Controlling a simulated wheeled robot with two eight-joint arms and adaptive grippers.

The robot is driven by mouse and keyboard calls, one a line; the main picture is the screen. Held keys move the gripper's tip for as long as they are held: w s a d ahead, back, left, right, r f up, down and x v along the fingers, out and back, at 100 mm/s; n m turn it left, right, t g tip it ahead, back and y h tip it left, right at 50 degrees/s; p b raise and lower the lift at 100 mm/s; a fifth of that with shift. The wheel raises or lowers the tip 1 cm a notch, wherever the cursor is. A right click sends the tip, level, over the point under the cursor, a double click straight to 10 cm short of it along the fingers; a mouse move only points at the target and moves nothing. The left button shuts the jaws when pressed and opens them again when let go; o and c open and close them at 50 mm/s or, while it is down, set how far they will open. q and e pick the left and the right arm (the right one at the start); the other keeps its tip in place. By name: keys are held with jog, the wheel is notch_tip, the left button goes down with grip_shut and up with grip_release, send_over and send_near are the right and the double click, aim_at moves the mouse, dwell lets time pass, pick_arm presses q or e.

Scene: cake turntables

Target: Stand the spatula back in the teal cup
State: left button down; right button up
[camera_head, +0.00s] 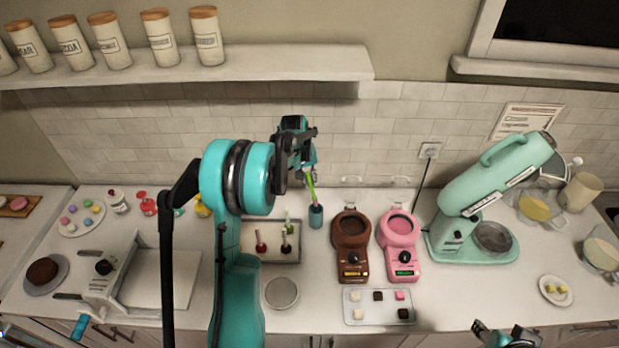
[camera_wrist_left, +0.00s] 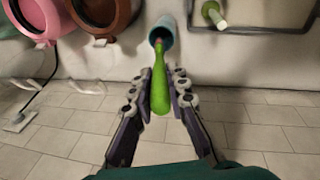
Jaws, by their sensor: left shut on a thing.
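The spatula (camera_head: 310,184) has a bright green upper part and shows large in the left wrist view (camera_wrist_left: 160,85). My left gripper (camera_head: 305,163) is shut on its green part, with a finger on each side in the wrist view (camera_wrist_left: 160,92). The teal cup (camera_head: 316,217) stands upright on the counter below the gripper. In the wrist view the spatula's lower end is at the mouth of the teal cup (camera_wrist_left: 166,28); how deep it sits inside is hidden. My right gripper (camera_head: 505,338) is partly in view at the bottom right, away from the cup.
A mint stand mixer (camera_head: 490,185) is farther right. The tiled wall is close behind.

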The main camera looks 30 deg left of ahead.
pick_arm(q)
jog(key=s+b+x, duration=0.1)
jog(key=b+x, duration=0.5)
jog(key=x, duration=0.2)
jog(key=shift+s+a+f+b, duration=0.3)
jog(key=shift+s+f+b, duration=0.05)
jog(key=shift+f, duration=0.2)
jog(key=c, duration=1.4)
grip_release()
jog(key=v, duration=1.2)
jog(key=shift+d, duration=0.1)
jog(key=shift+s, duration=0.15)
